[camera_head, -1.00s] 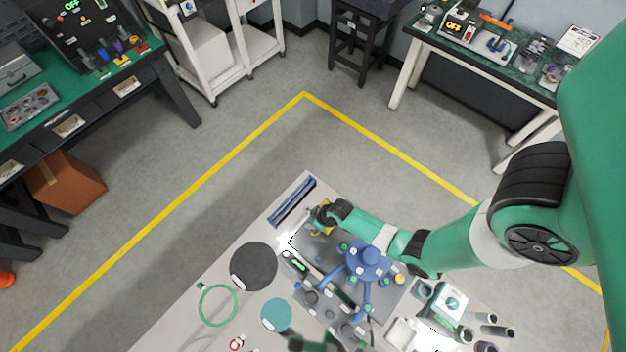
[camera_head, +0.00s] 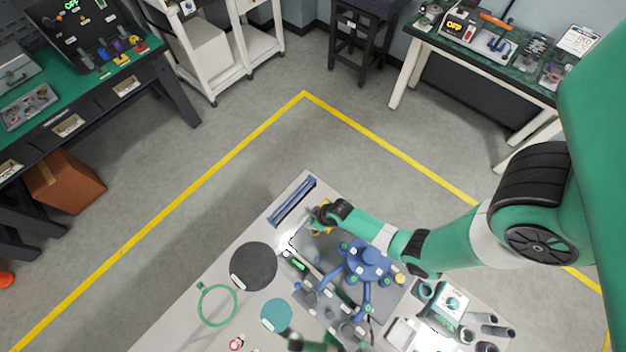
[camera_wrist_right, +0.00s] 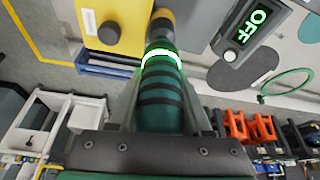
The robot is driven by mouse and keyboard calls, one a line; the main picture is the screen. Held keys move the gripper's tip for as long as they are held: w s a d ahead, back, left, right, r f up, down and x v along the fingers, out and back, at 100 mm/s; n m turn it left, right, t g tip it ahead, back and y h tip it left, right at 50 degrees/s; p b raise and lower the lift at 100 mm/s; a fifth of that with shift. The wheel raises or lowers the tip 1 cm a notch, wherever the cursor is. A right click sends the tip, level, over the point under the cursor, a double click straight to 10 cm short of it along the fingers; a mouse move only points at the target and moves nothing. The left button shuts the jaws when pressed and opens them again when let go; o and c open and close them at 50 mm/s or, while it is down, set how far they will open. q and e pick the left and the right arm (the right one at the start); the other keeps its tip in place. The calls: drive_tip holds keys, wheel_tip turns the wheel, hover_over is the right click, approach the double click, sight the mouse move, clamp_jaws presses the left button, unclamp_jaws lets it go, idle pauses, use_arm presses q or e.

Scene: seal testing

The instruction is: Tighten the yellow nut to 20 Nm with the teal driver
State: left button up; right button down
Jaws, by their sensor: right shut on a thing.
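My right gripper (camera_wrist_right: 160,110) is shut on the teal driver (camera_wrist_right: 160,95), which has dark bands and a bright green glowing ring near its front. The driver's narrow dark front end points to the top edge of the right wrist view, where a brownish-gold collar shows. The yellow nut cannot be made out for certain, and contact with it cannot be told. In the head view my right gripper (camera_head: 325,214) is over the far end of the work table (camera_head: 215,270). My left gripper is not identifiable.
A yellow block (camera_wrist_right: 128,38) with a black knob is beside the driver's front. A blue valve-like assembly (camera_head: 367,258) stands close to my right forearm. A dark disc (camera_head: 253,266) and green ring (camera_head: 217,305) lie on the table.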

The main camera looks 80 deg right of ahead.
drive_tip(key=shift+f, duration=0.1)
idle(0.7)
wheel_tip(320, 180, up, 5)
drive_tip(key=p, duration=0.4)
drive_tip(key=shift+p, duration=0.4)
